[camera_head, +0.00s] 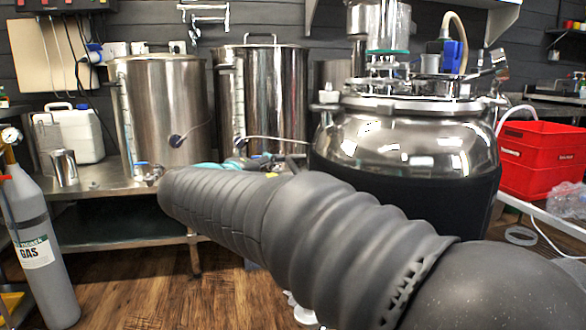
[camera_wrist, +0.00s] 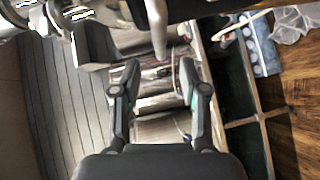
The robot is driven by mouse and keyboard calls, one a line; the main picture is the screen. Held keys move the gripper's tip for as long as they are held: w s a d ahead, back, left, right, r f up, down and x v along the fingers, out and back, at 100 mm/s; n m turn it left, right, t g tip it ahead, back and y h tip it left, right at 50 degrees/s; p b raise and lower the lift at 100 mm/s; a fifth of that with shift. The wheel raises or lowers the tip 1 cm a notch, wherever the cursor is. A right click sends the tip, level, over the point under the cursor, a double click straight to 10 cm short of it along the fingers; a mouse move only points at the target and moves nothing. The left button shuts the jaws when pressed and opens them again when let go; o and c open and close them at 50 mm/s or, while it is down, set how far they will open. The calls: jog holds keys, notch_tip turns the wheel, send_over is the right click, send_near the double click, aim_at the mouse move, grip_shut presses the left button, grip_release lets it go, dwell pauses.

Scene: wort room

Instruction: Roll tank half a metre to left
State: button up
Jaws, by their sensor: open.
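A large round steel tank (camera_head: 405,148) with a dark jacket around its lower body stands right of centre in the head view. Its lid carries clamps, pipes and a blue-handled fitting. My arm crosses in front of it and hides its lower part and base, so I cannot see wheels. My gripper (camera_wrist: 158,78) shows in the wrist view with its two dark fingers apart and nothing between them. In the head view I cannot make out the gripper clearly behind my arm. Shiny metal fittings (camera_wrist: 85,12) fill the wrist view's top left corner; I cannot tell whether they belong to the tank.
Two steel kettles (camera_head: 165,110) (camera_head: 275,95) stand on a metal bench (camera_head: 110,182) left of the tank. A grey gas cylinder (camera_head: 38,245) stands at far left. A red crate (camera_head: 540,160) is at right. Wooden floor (camera_head: 140,290) is clear at lower left.

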aim_at(293, 162)
jog(key=x, duration=0.8)
jog(key=shift+w+d, duration=0.2)
jog(key=shift+w, duration=0.05)
grip_shut()
